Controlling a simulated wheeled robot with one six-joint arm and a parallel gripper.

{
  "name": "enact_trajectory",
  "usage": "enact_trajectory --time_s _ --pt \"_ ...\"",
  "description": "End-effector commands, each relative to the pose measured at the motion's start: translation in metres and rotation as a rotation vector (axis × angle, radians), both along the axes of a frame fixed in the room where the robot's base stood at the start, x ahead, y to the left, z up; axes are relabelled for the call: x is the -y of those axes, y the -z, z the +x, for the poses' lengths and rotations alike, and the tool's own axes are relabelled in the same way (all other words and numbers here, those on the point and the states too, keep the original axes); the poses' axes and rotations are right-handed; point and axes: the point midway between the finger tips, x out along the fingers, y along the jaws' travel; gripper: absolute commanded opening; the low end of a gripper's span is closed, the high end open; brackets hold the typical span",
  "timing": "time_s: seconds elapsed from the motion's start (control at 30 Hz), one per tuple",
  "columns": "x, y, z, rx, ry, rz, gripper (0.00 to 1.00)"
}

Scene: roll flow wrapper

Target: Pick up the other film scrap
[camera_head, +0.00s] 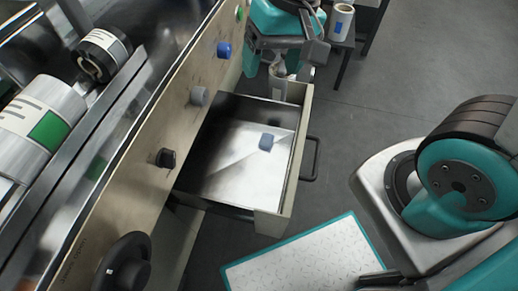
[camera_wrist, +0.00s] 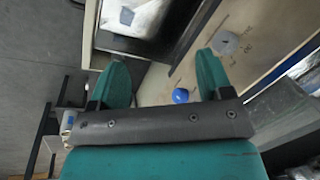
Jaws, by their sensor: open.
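My gripper (camera_head: 277,70) is at the top of the head view, just beyond the far end of the open drawer (camera_head: 300,150). In the wrist view its two teal fingers (camera_wrist: 160,66) stand wide apart with nothing seen between them. A small blue-grey block-like piece (camera_head: 266,142) lies on the drawer's bright floor. I cannot tell whether it is a film scrap. A pale shape (camera_head: 278,86) shows below my gripper at the drawer's far corner, too small to identify. No film scrap is clearly recognisable.
The machine's beige panel carries a blue knob (camera_head: 224,49), a grey knob (camera_head: 199,96) and a black knob (camera_head: 166,158). The drawer's black handle (camera_head: 312,160) juts right. A white roll (camera_head: 341,22) stands on a small table. A teal-edged white board (camera_head: 300,262) lies below.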

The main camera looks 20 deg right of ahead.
Motion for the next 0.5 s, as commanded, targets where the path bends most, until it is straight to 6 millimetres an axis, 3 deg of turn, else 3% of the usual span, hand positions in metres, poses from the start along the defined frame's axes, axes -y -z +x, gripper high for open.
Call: enact_trajectory --time_s 0.03,0.2,0.3,0.5 --pt "0.004 0.047 0.019 -0.038 0.117 -0.036 0.72" --pt "0.022 0.137 0.066 -0.089 0.476 -0.145 0.72" --pt "0.031 0.172 0.081 -0.097 0.614 -0.190 0.72" --pt "0.037 0.207 0.091 -0.098 0.721 -0.225 0.72"
